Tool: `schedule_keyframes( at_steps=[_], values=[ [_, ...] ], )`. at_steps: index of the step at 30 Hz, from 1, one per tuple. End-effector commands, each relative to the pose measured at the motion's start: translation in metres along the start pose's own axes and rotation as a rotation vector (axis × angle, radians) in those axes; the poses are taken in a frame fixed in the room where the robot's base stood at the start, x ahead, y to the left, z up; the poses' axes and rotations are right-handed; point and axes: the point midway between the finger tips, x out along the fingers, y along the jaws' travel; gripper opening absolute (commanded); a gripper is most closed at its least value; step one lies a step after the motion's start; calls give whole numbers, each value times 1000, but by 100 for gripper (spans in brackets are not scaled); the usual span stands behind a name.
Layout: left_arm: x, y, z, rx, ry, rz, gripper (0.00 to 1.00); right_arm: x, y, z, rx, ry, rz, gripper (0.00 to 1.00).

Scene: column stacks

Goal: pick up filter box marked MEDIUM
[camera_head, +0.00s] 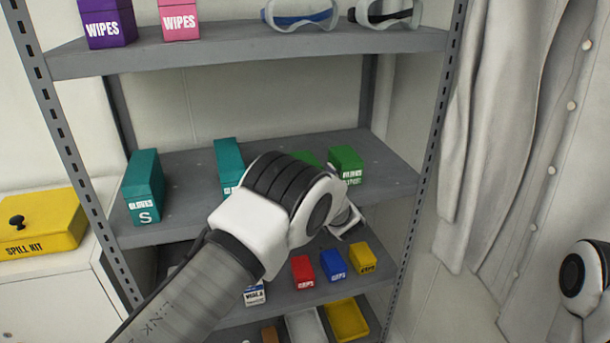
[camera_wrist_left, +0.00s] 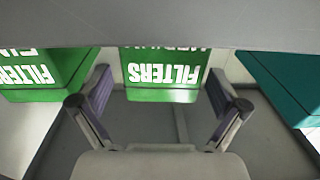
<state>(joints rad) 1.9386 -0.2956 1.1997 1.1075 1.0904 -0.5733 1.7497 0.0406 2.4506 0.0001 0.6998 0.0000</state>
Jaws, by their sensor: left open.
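A green box marked FILTERS (camera_wrist_left: 162,76) stands in the middle of the left wrist view, between my left gripper's fingers. A line of lettering above FILTERS is cut off by a grey band, so I cannot read its size. In the head view this green box (camera_head: 307,157) is mostly hidden behind my left arm. A second green FILTERS box (camera_head: 346,165) stands to its right; it also shows at the left of the wrist view (camera_wrist_left: 40,78). My left gripper (camera_wrist_left: 160,90) is open and empty in front of the middle box. My right gripper is out of view.
Two teal boxes, one marked S (camera_head: 144,190) and another (camera_head: 229,165), stand left on the same shelf (camera_head: 385,180). Red (camera_head: 302,271), blue (camera_head: 333,264) and yellow (camera_head: 362,257) boxes stand below. Wipes boxes (camera_head: 180,20) and goggles (camera_head: 298,14) are above.

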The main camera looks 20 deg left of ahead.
Motion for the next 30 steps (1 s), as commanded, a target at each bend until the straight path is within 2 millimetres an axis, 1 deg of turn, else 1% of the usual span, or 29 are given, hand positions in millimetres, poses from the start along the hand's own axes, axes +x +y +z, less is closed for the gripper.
schedule_keyframes(
  at_steps=[1, 4, 6, 11, 14, 15, 17, 26, 30],
  values=[
    [10, -3, 7, -3, 1, -3, 98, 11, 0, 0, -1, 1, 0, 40],
    [24, -2, 4, -3, 1, -1, 98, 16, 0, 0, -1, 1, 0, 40],
    [27, -2, 2, -1, 1, -1, 98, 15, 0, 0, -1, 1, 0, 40],
    [27, -1, 0, 0, 0, 0, 98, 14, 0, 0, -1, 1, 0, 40],
    [27, -1, 1, 1, 0, 0, 66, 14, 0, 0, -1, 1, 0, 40],
    [27, -1, 1, 1, 0, 0, 52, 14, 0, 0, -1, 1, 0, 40],
    [27, -1, 1, 0, 0, 0, 31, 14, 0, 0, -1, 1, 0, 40],
    [26, -1, 2, 1, -2, 0, 30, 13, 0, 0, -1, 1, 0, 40],
    [26, -1, -5, 1, -2, 0, 30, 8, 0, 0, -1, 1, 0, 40]
  ],
)
